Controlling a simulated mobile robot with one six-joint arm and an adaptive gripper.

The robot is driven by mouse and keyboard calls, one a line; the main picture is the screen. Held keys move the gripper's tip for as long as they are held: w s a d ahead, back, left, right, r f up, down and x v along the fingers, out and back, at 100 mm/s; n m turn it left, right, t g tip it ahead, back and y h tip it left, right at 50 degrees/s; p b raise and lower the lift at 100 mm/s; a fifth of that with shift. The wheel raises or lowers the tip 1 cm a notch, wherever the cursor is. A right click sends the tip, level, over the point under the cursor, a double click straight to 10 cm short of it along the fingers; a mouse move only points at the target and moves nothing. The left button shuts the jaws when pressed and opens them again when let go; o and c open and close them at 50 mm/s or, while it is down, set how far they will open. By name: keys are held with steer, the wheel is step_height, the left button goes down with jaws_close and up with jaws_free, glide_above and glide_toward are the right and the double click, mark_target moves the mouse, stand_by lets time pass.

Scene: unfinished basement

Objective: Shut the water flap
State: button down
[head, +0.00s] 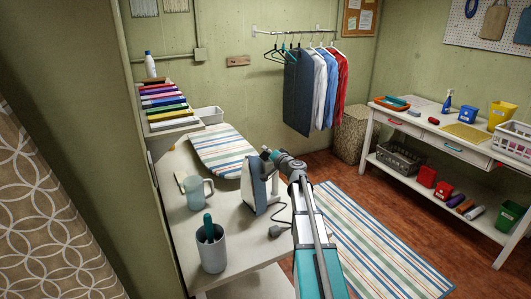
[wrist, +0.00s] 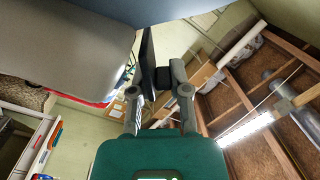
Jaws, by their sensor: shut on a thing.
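A blue-grey iron (head: 256,188) stands upright on its heel on the white table, its pale soleplate facing left. My gripper (head: 274,157) is at the iron's upper end, coming from the right. My gripper (wrist: 155,76) is shut on a small part at the iron's upper end. I cannot make out the water flap's outline or its angle, as the fingers hide that spot.
The white table (head: 185,228) also bears a striped ironing pad (head: 220,150), a glass mug (head: 196,192) and a grey cup (head: 211,252) with a teal-handled tool. The iron's cord and plug (head: 276,231) lie at the table's right edge. A striped rug (head: 375,245) covers the floor.

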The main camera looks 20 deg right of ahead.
steer(key=shift+d+f+m, duration=0.15)
steer(key=shift+f+m, duration=0.05)
steer(key=shift+m, duration=0.45)
steer(key=shift+d+f+m, duration=0.15)
steer(key=shift+m, duration=0.5)
steer(key=shift+b, duration=0.3)
steer(key=c, duration=0.7)
jaws_free()
steer(key=shift+r, duration=0.1)
